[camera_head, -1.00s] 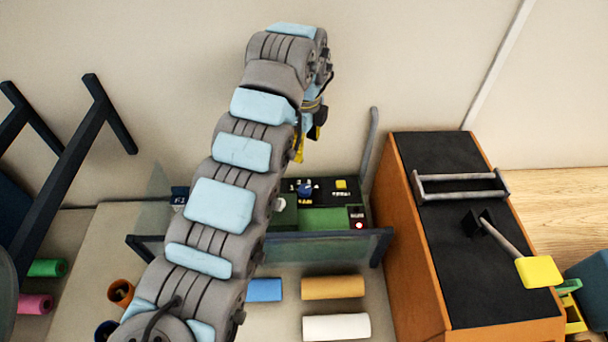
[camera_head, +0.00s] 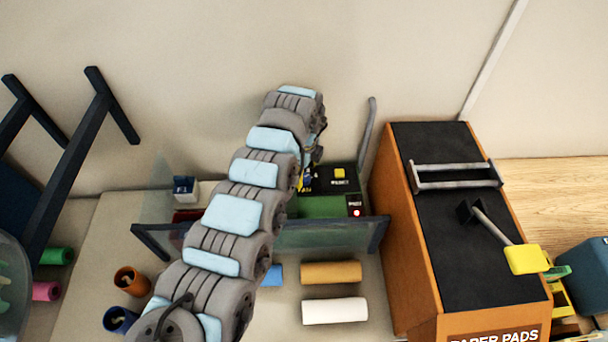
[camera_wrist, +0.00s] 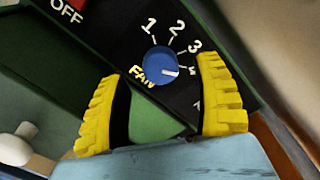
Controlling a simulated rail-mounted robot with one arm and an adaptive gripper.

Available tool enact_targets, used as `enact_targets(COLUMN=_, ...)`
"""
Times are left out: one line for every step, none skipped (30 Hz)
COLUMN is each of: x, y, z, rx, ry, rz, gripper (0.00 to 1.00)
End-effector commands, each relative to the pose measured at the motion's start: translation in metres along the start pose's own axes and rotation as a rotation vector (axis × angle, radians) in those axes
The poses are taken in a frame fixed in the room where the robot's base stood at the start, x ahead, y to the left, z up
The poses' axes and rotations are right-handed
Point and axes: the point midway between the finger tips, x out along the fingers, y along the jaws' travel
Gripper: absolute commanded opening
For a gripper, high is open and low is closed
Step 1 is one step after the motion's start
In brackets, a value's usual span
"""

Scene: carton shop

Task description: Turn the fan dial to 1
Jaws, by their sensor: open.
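The fan dial (camera_wrist: 160,60) is a round blue knob on a black panel (camera_wrist: 128,42), labelled FAN in yellow. White numbers 1, 2 and 3 run around its upper right, with another mark partly hidden by a finger. Its white pointer line points right, past 3 and away from 1. My gripper (camera_wrist: 160,74) is open, its two yellow ridged fingers apart on either side of the dial, with no visible contact. In the head view, my gripper (camera_head: 303,178) is low over the machine, and my arm hides most of the dial.
A red OFF switch (camera_wrist: 76,4) sits at the wrist view's upper left. In the head view, a clear guard (camera_head: 330,236) stands before the green machine. An orange and black box (camera_head: 405,240) stands right. Rolls, one tan (camera_head: 331,272) and one white (camera_head: 335,310), lie in front.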

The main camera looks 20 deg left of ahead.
Motion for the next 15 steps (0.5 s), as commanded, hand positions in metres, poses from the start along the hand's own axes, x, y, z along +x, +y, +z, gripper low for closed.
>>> enact_targets(x=0.006, y=0.001, z=-0.001, rx=0.0, ry=0.001, rz=0.003, gripper=0.67)
enact_targets(x=0.009, y=0.001, z=0.0, rx=0.0, ry=0.001, rz=0.004, gripper=0.67)
enact_targets(x=0.013, y=0.001, z=0.0, rx=-0.001, ry=0.001, rz=0.004, gripper=0.67)
enact_targets(x=0.015, y=0.001, z=0.0, rx=0.0, ry=0.001, rz=0.003, gripper=0.67)
enact_targets(x=0.017, y=0.0, z=0.0, rx=0.0, ry=0.001, rz=0.002, gripper=0.67)
enact_targets(x=0.02, y=0.0, z=0.0, rx=0.0, ry=0.001, rz=0.001, gripper=0.67)
enact_targets(x=0.021, y=0.0, z=0.0, rx=0.0, ry=0.0, rz=0.001, gripper=0.67)
enact_targets(x=0.022, y=0.0, z=-0.001, rx=0.0, ry=0.0, rz=0.0, gripper=0.67)
enact_targets(x=0.023, y=0.0, z=0.0, rx=0.0, ry=0.0, rz=-0.001, gripper=0.67)
enact_targets(x=0.024, y=-0.001, z=0.0, rx=0.0, ry=0.0, rz=-0.001, gripper=0.67)
enact_targets(x=0.024, y=-0.001, z=0.0, rx=0.0, ry=0.0, rz=-0.001, gripper=0.67)
enact_targets(x=0.024, y=-0.001, z=0.0, rx=0.0, ry=-0.001, rz=-0.001, gripper=0.67)
enact_targets(x=0.024, y=-0.001, z=0.0, rx=0.0, ry=-0.001, rz=-0.001, gripper=0.67)
enact_targets(x=0.024, y=-0.001, z=0.0, rx=0.0, ry=-0.001, rz=-0.001, gripper=0.67)
enact_targets(x=0.024, y=0.0, z=0.0, rx=0.0, ry=0.0, rz=-0.001, gripper=0.67)
